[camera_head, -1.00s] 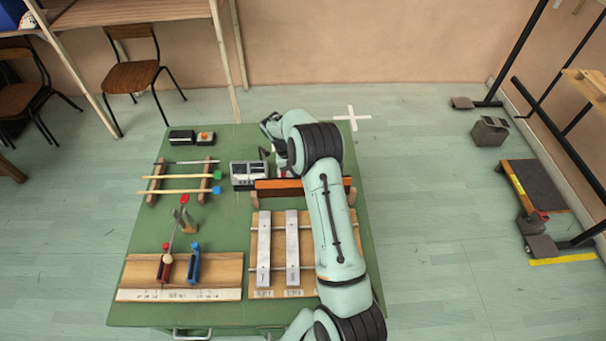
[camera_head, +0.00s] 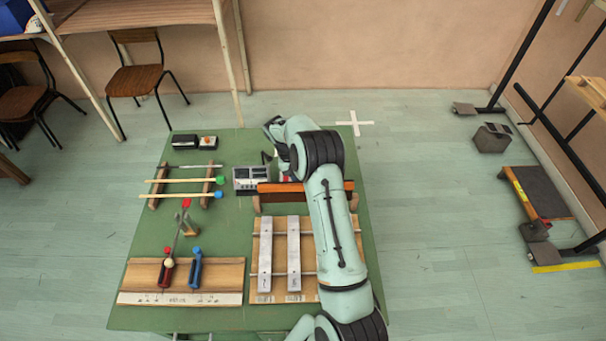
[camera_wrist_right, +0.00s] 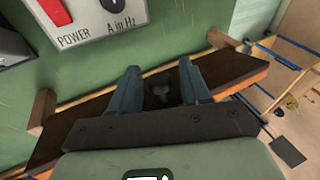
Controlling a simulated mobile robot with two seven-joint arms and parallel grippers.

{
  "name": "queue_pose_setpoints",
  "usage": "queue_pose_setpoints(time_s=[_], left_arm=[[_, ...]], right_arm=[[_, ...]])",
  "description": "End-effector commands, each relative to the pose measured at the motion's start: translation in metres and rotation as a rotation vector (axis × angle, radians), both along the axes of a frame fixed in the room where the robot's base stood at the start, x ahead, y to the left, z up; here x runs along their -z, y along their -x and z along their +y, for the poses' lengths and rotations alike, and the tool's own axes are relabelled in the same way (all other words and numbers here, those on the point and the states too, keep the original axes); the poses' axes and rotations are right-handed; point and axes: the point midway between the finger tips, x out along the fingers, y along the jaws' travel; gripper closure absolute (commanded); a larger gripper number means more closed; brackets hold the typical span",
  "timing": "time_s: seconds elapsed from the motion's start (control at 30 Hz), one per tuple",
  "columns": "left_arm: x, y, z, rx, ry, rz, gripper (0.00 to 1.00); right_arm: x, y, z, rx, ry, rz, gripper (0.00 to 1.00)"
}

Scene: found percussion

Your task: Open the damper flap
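The damper flap looks to be the long dark brown board with an orange edge (camera_head: 278,187), lying between wooden end supports behind the metal bars on the green table. In the right wrist view the board (camera_wrist_right: 222,72) runs diagonally under my right gripper (camera_wrist_right: 159,84). The gripper's two fingers are apart, over the board. My left gripper is not in view.
A grey control box (camera_head: 250,177) stands close behind the board. Mallets (camera_head: 180,181) on a rack and a red-handled and blue-handled tool (camera_head: 196,268) are on the left. Green tabletop (camera_head: 225,235) shows between them.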

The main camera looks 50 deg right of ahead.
Motion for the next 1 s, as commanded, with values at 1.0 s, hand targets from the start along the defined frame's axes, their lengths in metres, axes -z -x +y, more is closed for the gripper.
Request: queue_pose_setpoints(time_s=[1.0], left_arm=[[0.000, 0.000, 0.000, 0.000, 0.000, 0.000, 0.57]], right_arm=[[-0.121, -0.055, 0.014, -0.001, 0.000, 0.000, 0.53]])
